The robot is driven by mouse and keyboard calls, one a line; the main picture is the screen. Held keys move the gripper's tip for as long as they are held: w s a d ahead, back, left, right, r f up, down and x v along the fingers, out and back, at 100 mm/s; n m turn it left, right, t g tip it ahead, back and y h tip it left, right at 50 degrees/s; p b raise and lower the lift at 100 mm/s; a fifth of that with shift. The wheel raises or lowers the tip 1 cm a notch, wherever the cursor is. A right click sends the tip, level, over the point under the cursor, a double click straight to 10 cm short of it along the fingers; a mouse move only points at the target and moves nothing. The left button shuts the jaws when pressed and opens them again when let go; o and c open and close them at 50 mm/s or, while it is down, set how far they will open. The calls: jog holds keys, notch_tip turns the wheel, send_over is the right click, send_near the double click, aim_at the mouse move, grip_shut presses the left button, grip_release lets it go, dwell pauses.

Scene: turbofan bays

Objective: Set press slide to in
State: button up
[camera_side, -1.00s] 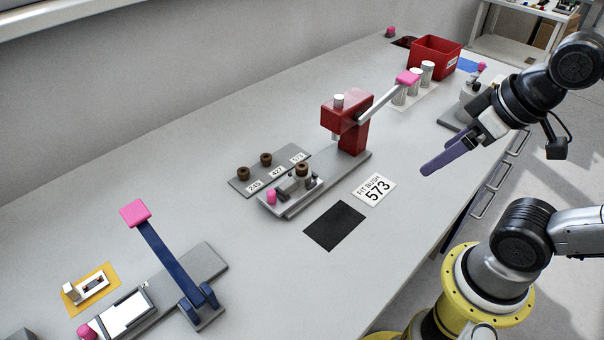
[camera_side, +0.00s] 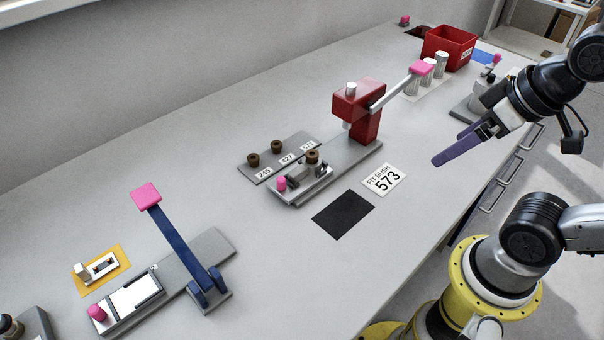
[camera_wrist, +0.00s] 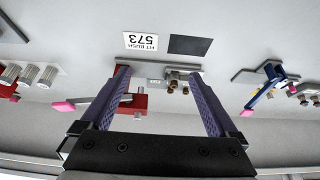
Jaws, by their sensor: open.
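The red press (camera_side: 359,104) stands on a grey base plate in the middle of the bench. Its metal slide (camera_side: 318,176), with a pink knob (camera_side: 281,183), sits at the plate's left end, clear of the red press head. A brown bush (camera_side: 313,156) is at the slide. In the wrist view the slide area (camera_wrist: 177,76) lies between the fingers, with the red press (camera_wrist: 132,104) partly behind the left finger. My gripper (camera_side: 438,161) is open and empty, above the bench's front side, right of the press. Its two purple fingers stand apart in the wrist view (camera_wrist: 158,76).
The press lever with pink handle (camera_side: 421,68) reaches right. A grey plate with brown bushes (camera_side: 277,147) lies behind the slide. A blue lever (camera_side: 180,240) stands front left. A black mat (camera_side: 343,214) and a 573 card (camera_side: 384,180) lie flat in front.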

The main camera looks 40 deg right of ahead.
jog(key=shift+s, duration=0.1)
jog(key=c, duration=0.4)
jog(key=r, duration=0.1)
jog(key=w+r+n, duration=0.1)
jog(key=r, duration=0.1)
jog(key=shift+w+r+n, duration=0.2)
jog(key=shift+w+n, duration=0.1)
jog(key=shift+w, duration=0.05)
jog(key=c, duration=0.5)
jog(key=shift+n+g, duration=0.3)
jog(key=shift+n, duration=0.5)
jog(key=w+r, duration=0.1)
jog(key=w, duration=0.1)
jog(key=w+a+r, duration=0.1)
jog(key=w+r, duration=0.1)
jog(key=shift+w+r, duration=0.2)
jog(key=shift+r, duration=0.1)
jog(key=n+g, duration=0.5)
jog(key=n, duration=0.1)
send_over(281, 178)
notch_tip(281, 178, down, 11)
notch_tip(281, 178, down, 13)
jog(key=shift+r, duration=0.2)
jog(key=shift+c, duration=0.3)
